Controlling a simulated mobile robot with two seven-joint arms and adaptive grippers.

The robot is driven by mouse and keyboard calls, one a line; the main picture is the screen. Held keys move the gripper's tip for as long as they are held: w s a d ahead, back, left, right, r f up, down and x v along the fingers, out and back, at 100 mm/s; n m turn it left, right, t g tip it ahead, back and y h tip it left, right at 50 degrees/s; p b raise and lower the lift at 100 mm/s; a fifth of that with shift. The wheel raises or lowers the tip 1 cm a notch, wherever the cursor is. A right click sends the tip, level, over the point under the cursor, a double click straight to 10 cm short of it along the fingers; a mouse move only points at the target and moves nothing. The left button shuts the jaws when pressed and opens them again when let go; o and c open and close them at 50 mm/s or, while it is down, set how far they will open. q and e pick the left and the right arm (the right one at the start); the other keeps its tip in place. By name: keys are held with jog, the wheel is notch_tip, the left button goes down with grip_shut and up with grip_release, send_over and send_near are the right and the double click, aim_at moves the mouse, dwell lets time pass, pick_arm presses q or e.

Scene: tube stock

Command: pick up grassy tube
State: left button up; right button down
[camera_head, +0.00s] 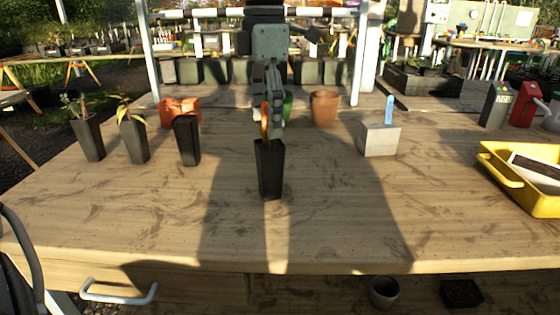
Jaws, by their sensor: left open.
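Several tall black tube pots stand upright on the wooden bench. One tube (270,172) stands in the middle, right below my left gripper (267,130). The gripper points down, its fingers open at the tube's top; whether they touch it I cannot tell. An orange and green bit shows beside the fingers, and any plant in this tube is mostly hidden. To the left stand a tube with grey-green foliage (88,138), a tube with yellow-green and reddish leaves (134,142) and a dark tube (187,141) with no clear plant. My right gripper is out of view.
Behind the gripper are a terracotta pot (324,107) and a green pot (288,107). A concrete block (380,139) with a blue item stands right of it. An orange container (180,107) is back left, a yellow tray (513,182) far right. The bench front is clear.

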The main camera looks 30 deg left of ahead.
aim_at(270, 143)
pick_arm(q)
jog(key=f, duration=0.6)
jog(key=shift+d+f+p, duration=0.25)
jog(key=shift+f+p, duration=0.05)
jog(key=shift+f, duration=0.1)
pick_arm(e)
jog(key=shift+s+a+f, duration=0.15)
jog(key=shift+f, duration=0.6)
pick_arm(q)
jog(key=c, duration=1.4)
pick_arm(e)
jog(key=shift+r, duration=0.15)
pick_arm(q)
jog(key=shift+r, duration=0.1)
